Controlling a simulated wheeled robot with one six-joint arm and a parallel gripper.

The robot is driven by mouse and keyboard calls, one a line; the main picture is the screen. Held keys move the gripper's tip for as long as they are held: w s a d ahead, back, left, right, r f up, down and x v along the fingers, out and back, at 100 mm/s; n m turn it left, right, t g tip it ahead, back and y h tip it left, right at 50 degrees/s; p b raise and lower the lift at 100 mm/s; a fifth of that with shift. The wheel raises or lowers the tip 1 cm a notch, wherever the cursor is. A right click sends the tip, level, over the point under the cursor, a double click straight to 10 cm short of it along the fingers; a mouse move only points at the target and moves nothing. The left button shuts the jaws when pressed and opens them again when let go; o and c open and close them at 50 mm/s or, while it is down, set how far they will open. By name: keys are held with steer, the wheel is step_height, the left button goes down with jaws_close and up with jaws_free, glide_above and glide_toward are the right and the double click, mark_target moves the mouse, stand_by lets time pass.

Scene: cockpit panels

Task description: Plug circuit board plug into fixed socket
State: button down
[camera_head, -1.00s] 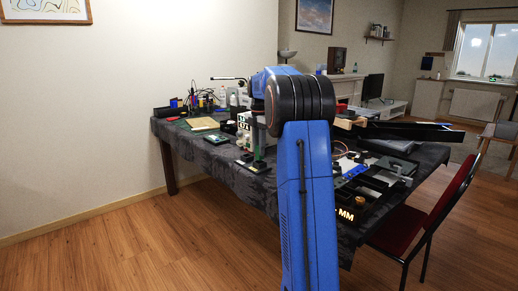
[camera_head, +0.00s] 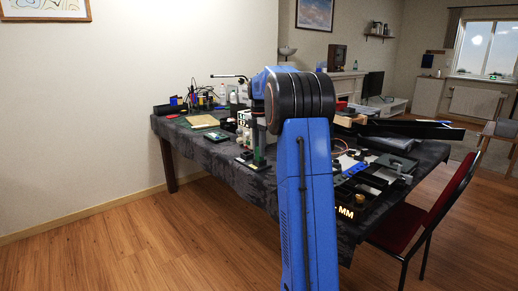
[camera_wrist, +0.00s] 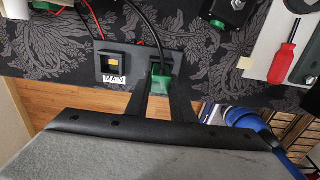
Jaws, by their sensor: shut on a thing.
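My gripper (camera_wrist: 160,96) is shut on a green plug (camera_wrist: 161,77), which sits between its two dark fingers in the wrist view. A black cable (camera_wrist: 151,30) runs up from the plug. A dark grey plate shows behind the plug, and I cannot tell whether the plug touches it. Left of the plug is a square dark socket (camera_wrist: 112,63) with a yellowish middle and a white "MAIN" label. In the head view, a green part (camera_head: 259,157) shows below my arm at the table's near edge; the fingers are not clear there.
The patterned dark cloth (camera_wrist: 60,55) covers the table. A red screwdriver (camera_wrist: 282,60) lies on a white board at the right of the wrist view. Red wires run above the socket. A red chair (camera_head: 430,215) stands at the table's right side.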

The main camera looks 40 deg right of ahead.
steer(key=shift+f, duration=0.7)
steer(key=c, duration=1.5)
jaws_free()
steer(key=shift+o, duration=0.2)
step_height(320, 180, up, 17)
steer(key=shift+r, duration=0.2)
